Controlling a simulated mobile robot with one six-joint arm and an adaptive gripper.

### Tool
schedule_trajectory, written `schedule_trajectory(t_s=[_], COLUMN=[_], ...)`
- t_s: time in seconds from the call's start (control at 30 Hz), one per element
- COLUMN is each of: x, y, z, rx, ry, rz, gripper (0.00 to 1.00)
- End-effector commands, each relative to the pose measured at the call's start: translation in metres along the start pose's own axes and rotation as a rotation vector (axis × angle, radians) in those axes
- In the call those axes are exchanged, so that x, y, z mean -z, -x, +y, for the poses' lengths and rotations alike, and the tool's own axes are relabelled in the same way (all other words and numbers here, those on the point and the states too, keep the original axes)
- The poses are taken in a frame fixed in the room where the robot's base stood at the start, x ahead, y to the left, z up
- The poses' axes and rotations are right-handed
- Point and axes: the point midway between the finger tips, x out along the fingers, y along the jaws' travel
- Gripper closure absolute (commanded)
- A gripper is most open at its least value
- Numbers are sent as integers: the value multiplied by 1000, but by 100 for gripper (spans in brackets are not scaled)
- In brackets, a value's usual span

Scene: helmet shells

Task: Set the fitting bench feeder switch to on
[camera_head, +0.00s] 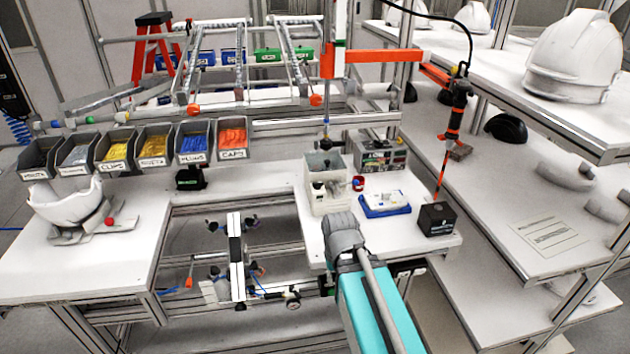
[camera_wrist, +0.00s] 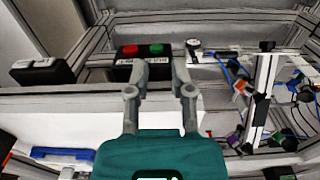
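No part is readable as the feeder switch by its label. In the wrist view a black box (camera_wrist: 142,52) with a red button (camera_wrist: 129,49) and a green button (camera_wrist: 156,48) is at the white bench's edge, with a label too small to read. A small round dial-like part (camera_wrist: 194,44) is to its right; I cannot tell if either is the switch or how it is set. My gripper (camera_wrist: 161,64) has its fingers apart and nothing between them. Its tips overlap the button box in the picture; contact cannot be told. In the head view my arm hides the gripper.
On the bench are a blue tray (camera_head: 385,211), a black box (camera_head: 437,219) and a white bin (camera_head: 340,202). A frame with clamps (camera_head: 237,255) stands left of my arm. An orange-black tool (camera_head: 455,118) hangs at right. A helmet shell (camera_head: 66,208) is at left.

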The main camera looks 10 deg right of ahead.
Motion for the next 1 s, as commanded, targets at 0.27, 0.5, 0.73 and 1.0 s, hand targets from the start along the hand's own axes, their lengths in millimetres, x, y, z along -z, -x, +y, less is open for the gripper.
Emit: schedule_trajectory(t_s=[0.27,0.5,0.73,1.0], x=[17,60,114,178], y=[16,56,103,157], z=[6,6,6,6], rx=[0,0,1,1], ry=[-75,-286,-569,-907], rz=[0,0,0,0], gripper=[70,70,70,70])
